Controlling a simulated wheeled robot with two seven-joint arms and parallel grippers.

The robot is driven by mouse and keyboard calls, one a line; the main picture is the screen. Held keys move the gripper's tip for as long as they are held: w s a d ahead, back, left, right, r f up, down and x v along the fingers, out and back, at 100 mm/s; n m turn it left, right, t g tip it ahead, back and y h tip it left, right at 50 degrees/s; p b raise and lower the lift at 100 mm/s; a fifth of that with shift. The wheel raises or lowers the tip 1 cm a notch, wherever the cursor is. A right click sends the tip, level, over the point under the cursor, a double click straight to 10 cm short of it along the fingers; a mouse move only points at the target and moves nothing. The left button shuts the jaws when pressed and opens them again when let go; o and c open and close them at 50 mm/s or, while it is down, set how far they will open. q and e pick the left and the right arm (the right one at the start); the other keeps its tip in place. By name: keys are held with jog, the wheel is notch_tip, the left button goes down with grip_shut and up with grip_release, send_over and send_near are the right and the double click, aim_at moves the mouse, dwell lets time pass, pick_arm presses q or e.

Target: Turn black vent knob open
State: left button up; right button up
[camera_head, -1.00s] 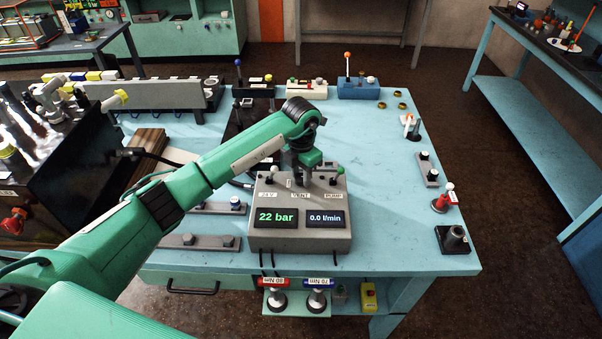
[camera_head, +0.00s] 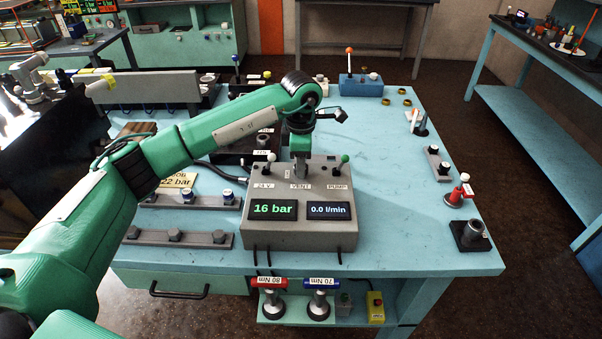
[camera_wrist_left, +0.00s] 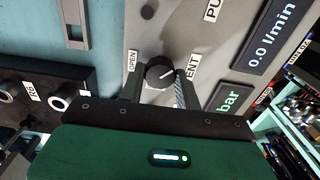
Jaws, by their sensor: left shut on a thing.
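The grey control box (camera_head: 300,235) stands near the front of the blue table, with labels 24 V, VENT and PUMP. Its displays read 16 bar (camera_head: 273,208) and 0.0 l/min (camera_head: 328,210). My left gripper (camera_head: 300,172) points down at the VENT place and hides the knob in the head view. In the left wrist view the black vent knob (camera_wrist_left: 159,72) sits between the two fingers of my left gripper (camera_wrist_left: 158,88), which are shut on it. My right gripper is not in view.
A white-tipped lever (camera_head: 270,160) and a green-tipped lever (camera_head: 344,161) stand on the box either side of my gripper. Small fittings and a red-based part (camera_head: 460,191) line the table's right side. Hoses run left of the box.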

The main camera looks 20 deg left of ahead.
pick_arm(q)
jog(key=shift+f+m+b, duration=0.2)
jog(key=shift+m+b, duration=0.25)
jog(key=shift+m, duration=0.15)
jog(key=m+b, duration=0.4)
jog(key=shift+r, duration=0.1)
jog(key=shift+r+m+b, duration=0.15)
jog(key=shift+m+b, duration=0.9)
jog(key=shift+m, duration=1.05)
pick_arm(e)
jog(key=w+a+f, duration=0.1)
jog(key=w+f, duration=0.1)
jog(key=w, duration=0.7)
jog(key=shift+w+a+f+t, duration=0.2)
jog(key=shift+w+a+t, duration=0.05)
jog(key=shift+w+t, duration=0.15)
pick_arm(q)
jog(key=o, duration=1)
jog(key=shift+c, duration=0.2)
jog(key=shift+r, duration=0.1)
